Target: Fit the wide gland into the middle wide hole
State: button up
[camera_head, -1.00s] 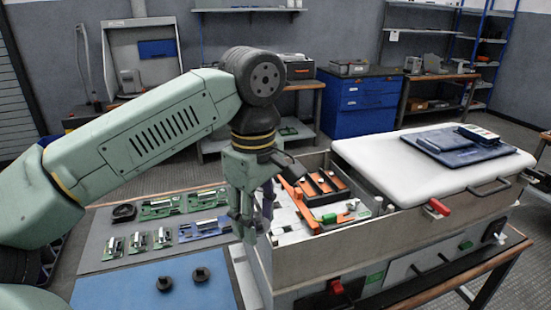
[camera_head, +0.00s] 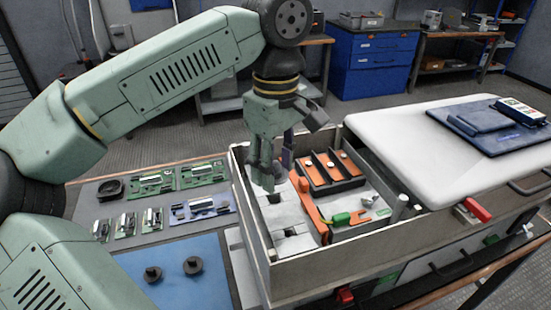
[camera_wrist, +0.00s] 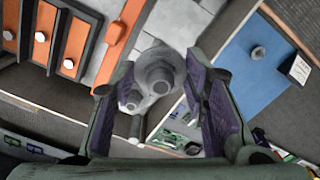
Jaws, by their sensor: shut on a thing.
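My gripper (camera_head: 265,180) hangs over the left part of the open cabinet, above the light grey panel (camera_head: 283,216). In the wrist view my gripper (camera_wrist: 165,105) has its purple-padded fingers shut on a round grey gland (camera_wrist: 160,72); I take it to be the wide gland. It is apart from the panel as far as I can tell. Dark slots show in the panel in the head view. Which one is the middle wide hole, I cannot tell; the fingers hide part of the panel. Two dark glands (camera_head: 192,266) (camera_head: 152,274) stand on the blue mat (camera_head: 215,290).
The cabinet wall (camera_head: 250,225) rises around the panel. An orange bar (camera_head: 310,205) and orange-topped capacitor block (camera_head: 332,165) stand right of it, with a green-and-orange connector (camera_head: 345,218) nearby. The white lid (camera_head: 430,150) lies at right. Several circuit boards (camera_head: 205,172) lie on the left.

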jog(key=shift+f+b, duration=1.1)
jog(key=shift+f, duration=1)
jog(key=shift+f+b, duration=0.55)
jog(key=shift+f, duration=0.1)
jog(key=o, duration=1.1)
jog(key=shift+c, duration=0.2)
jog(key=shift+o, duration=0.5)
jog(key=shift+r, duration=0.1)
